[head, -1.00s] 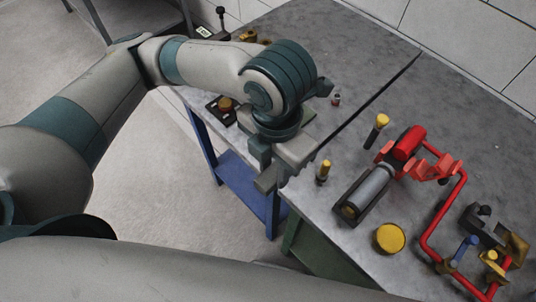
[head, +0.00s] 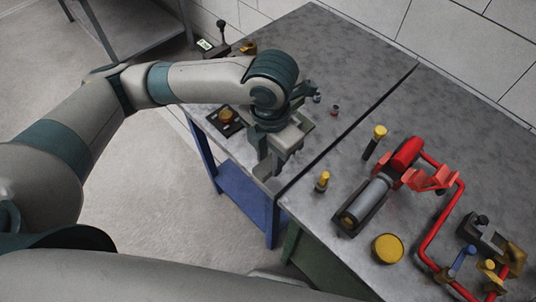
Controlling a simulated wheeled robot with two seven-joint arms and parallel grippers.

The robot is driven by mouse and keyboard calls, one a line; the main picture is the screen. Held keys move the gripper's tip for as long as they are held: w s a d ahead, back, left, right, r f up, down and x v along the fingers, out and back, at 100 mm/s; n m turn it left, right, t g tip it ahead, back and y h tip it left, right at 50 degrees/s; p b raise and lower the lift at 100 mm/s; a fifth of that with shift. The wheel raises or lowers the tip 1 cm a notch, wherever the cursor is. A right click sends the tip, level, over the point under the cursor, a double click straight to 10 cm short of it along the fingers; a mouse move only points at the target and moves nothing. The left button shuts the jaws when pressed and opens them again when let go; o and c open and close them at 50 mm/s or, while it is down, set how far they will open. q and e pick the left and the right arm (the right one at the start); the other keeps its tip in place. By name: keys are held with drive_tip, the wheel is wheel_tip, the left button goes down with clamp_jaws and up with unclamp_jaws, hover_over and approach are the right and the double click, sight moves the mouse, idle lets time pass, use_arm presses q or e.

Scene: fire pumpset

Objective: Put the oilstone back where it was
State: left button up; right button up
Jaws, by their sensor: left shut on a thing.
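My left gripper (head: 275,168) reaches down over the left table, just left of the dark seam between the two tables. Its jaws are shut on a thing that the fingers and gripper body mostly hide. I take this to be the oilstone, but its shape and colour do not show clearly. A grey-green edge (head: 307,128) shows just behind the gripper; I cannot tell if it is a tray rim. I cannot tell whether the held thing touches the tabletop. My right gripper is not in view.
On the right table are a grey cylinder in a dark cradle (head: 366,203), red pipework (head: 432,228), a yellow round lid (head: 388,249) and two yellow-topped pieces (head: 374,142) (head: 322,182). A dark base with an orange knob (head: 226,117) sits on the left table.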

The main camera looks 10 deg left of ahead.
sight(268, 156)
use_arm(q)
drive_tip(key=w, duration=0.1)
drive_tip(key=w+a+f, duration=0.1)
drive_tip(key=w+f, duration=0.1)
drive_tip(key=w, duration=0.1)
drive_tip(key=shift+a+f+p, duration=0.15)
drive_tip(key=shift+f+p, duration=0.1)
drive_tip(key=shift+p, duration=0.05)
drive_tip(key=shift+f+p, duration=0.65)
drive_tip(key=shift+f, duration=1.35)
drive_tip(key=shift+f, duration=0.15)
drive_tip(key=o, duration=1.1)
